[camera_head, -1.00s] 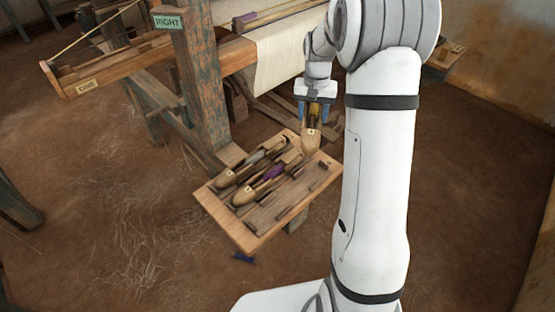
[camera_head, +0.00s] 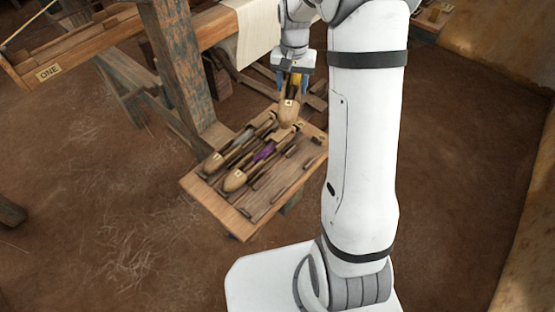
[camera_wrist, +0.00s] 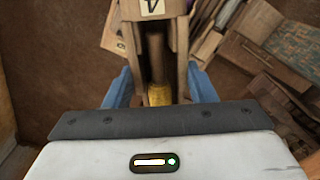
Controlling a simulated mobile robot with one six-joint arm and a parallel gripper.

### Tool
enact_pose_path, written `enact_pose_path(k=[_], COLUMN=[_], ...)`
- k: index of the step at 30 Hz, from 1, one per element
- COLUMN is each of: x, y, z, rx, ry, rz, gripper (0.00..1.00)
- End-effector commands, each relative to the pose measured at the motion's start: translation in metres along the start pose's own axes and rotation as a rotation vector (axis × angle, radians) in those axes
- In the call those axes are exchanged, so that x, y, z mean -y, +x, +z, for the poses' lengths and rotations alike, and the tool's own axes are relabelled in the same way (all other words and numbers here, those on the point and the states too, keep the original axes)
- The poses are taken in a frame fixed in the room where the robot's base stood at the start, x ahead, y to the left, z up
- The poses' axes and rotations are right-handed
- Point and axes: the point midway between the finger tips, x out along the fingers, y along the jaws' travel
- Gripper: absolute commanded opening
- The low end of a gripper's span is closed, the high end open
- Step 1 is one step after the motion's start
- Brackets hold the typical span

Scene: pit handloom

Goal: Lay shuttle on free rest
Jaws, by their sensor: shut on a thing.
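My gripper (camera_head: 291,82) is shut on a wooden shuttle (camera_head: 288,112) with a yellow bobbin, held above the far end of the rest board. The shuttle (camera_wrist: 157,50) also shows in the wrist view between the blue fingers, with a label on its near-top end. The wooden board (camera_head: 232,216) lies below on a support, with raised rests on it. Two shuttles lie on the left part of the board: one with a grey bobbin (camera_head: 240,142) and one with a purple bobbin (camera_head: 263,151). The rest (camera_head: 276,190) to the right of them looks empty.
White cloth (camera_head: 254,38) hangs from the loom. Bare earth floor (camera_head: 110,220) is open at the left and front.

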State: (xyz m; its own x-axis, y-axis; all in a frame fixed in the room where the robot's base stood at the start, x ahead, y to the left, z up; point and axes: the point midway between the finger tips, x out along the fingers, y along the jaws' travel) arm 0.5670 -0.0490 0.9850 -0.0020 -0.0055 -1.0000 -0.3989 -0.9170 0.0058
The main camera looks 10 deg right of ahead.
Motion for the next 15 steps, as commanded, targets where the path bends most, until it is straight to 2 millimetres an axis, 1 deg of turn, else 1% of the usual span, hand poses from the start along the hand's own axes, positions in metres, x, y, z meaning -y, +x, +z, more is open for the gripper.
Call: enact_pose_path(k=[1, 5, 9, 12, 15], x=[0.005, 0.013, 0.019, 0.019, 0.019], y=[0.018, 0.05, 0.087, 0.108, 0.122], z=[0.014, 0.051, 0.097, 0.125, 0.145], rx=[0.001, 0.001, 0.001, 0.001, 0.001], ry=[0.032, 0.154, 0.302, 0.395, 0.465], rz=[0.0, -0.002, -0.003, -0.004, -0.005], gripper=[0.2, 0.2, 0.2, 0.2, 0.2])
